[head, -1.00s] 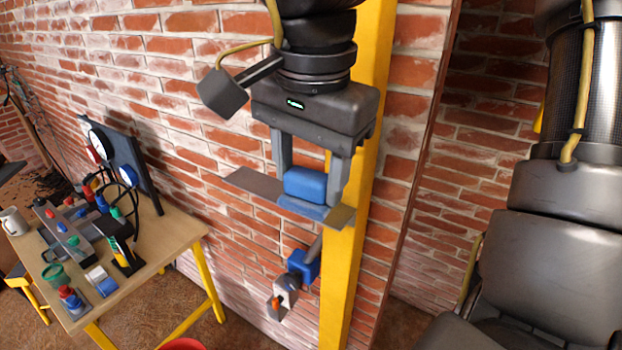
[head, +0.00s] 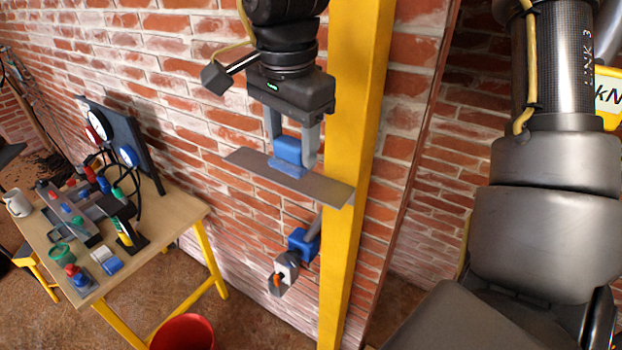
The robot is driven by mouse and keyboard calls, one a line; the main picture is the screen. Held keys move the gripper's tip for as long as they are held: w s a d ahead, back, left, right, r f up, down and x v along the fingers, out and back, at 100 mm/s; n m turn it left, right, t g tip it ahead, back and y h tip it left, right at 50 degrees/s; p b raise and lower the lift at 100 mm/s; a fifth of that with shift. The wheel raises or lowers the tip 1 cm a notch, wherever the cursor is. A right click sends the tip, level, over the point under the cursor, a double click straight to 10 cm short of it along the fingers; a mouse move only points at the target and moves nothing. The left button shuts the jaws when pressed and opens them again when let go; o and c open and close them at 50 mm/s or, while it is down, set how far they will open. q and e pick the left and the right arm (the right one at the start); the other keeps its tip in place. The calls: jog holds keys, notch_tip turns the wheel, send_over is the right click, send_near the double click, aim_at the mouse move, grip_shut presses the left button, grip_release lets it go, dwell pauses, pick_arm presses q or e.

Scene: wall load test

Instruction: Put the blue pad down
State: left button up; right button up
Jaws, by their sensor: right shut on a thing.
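The blue pad (head: 288,151) is a block with a thin, flat lower plate. My right gripper (head: 291,150) points down with its two grey fingers shut on the sides of the block. The pad is at a narrow grey shelf plate (head: 318,186) beside the yellow post. Its lower plate overlaps the shelf's top in the picture, left of the shelf's middle. I cannot tell whether it rests on the shelf or is just above it. My left gripper is not in view.
A blue and grey fitting (head: 299,243) with an orange part hangs below the shelf. The yellow post (head: 352,150) stands before the brick wall (head: 220,110). At left, a wooden table (head: 165,225) carries gauges and small parts. A red bucket (head: 185,332) stands below.

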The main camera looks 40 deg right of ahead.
jog(key=w+d+f, duration=0.1)
jog(key=d+f, duration=0.1)
jog(key=w+d+f+p, duration=0.1)
jog(key=w+d+f, duration=0.1)
jog(key=d, duration=0.1)
jog(key=w+d+f+p, duration=0.1)
jog(key=w+d+f, duration=0.1)
jog(key=d+f, duration=0.1)
jog(key=shift+w, duration=0.15)
jog(key=shift+w+d+f+p, duration=0.1)
jog(key=shift+d+f+p, duration=0.05)
jog(key=shift+f+p, duration=0.15)
notch_tip(320, 180, down, 3)
jog(key=shift+d+p, duration=0.15)
jog(key=shift+p, duration=0.35)
jog(key=shift+w+f, duration=0.2)
jog(key=shift+f, duration=0.05)
jog(key=shift+s, duration=0.15)
